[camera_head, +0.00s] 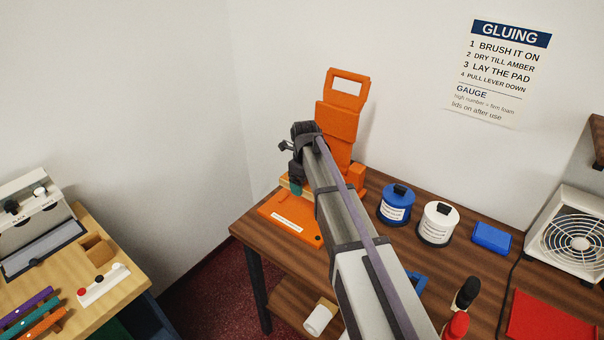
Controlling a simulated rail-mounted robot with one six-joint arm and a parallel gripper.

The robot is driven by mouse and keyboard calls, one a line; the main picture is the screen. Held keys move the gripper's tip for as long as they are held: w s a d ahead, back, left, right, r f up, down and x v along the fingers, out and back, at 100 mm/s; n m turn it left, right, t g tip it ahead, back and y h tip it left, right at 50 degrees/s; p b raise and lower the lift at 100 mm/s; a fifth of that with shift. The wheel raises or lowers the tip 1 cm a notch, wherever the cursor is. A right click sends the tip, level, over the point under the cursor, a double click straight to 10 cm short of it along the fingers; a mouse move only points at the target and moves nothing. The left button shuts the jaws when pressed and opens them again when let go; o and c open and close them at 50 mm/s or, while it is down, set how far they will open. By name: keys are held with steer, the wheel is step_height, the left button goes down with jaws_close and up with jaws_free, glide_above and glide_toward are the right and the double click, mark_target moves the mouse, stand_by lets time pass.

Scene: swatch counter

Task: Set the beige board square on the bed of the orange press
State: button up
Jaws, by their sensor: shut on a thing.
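The orange press (341,120) stands at the back left corner of the dark wood counter, with its flat orange bed (285,221) toward me and a white label on the bed's front. My gripper (296,186) points down over the rear part of the bed, in front of the press's upright. It is shut on the beige board (284,183), of which only a small edge shows beside the jaws. A teal patch shows at the fingertips. My arm hides most of the board and the right part of the bed. I cannot tell whether the board touches the bed or lies square.
A blue tin (396,206), a white tin (438,224) and a blue block (491,238) stand right of the press. A light wood bench (105,262) stands left, across a gap.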

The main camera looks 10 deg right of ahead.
mark_target(305, 211)
steer(key=shift+f+b, duration=0.4)
step_height(305, 211, down, 7)
steer(key=b, duration=0.7)
steer(key=shift+f+b, duration=0.5)
stand_by(0.8)
steer(key=shift+s+a+f+b, duration=0.1)
steer(key=shift+s+f+b, duration=0.25)
steer(key=shift+s+b, duration=0.25)
stand_by(0.3)
steer(key=o, duration=0.9)
steer(key=shift+a, duration=0.1)
steer(key=shift+w+r+p, duration=0.15)
steer(key=shift+r+p, duration=0.3)
steer(key=shift+p, duration=0.05)
step_height(305, 211, up, 11)
steer(key=p, duration=1.1)
steer(key=shift+a+f, duration=0.1)
steer(key=shift+f, duration=0.1)
